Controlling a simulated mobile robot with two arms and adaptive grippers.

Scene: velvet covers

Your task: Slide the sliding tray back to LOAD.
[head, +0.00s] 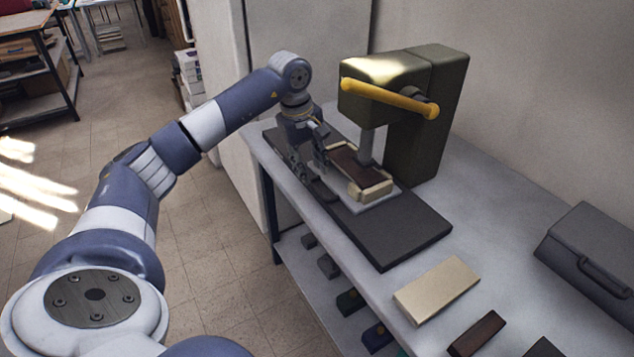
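The sliding tray (378,201) is a light grey plate on a dark base (408,236), under the head of an olive press (436,110). A cream block (371,190) with a dark brown piece (345,165) on top sits on the tray, below the grey ram (366,146). My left gripper (309,168) points down at the tray's left end, beside the brown piece. Its fingers look apart, with nothing visible between them. Whether it touches the tray is unclear, and any LOAD mark is not readable. My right gripper is not in view.
A yellow lever (390,98) crosses the press head. A cream board (437,289), a dark red-brown block (476,333) and a grey case (597,262) lie on the bench to the right. Small blocks stand on the shelf below. A cabinet stands behind the arm.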

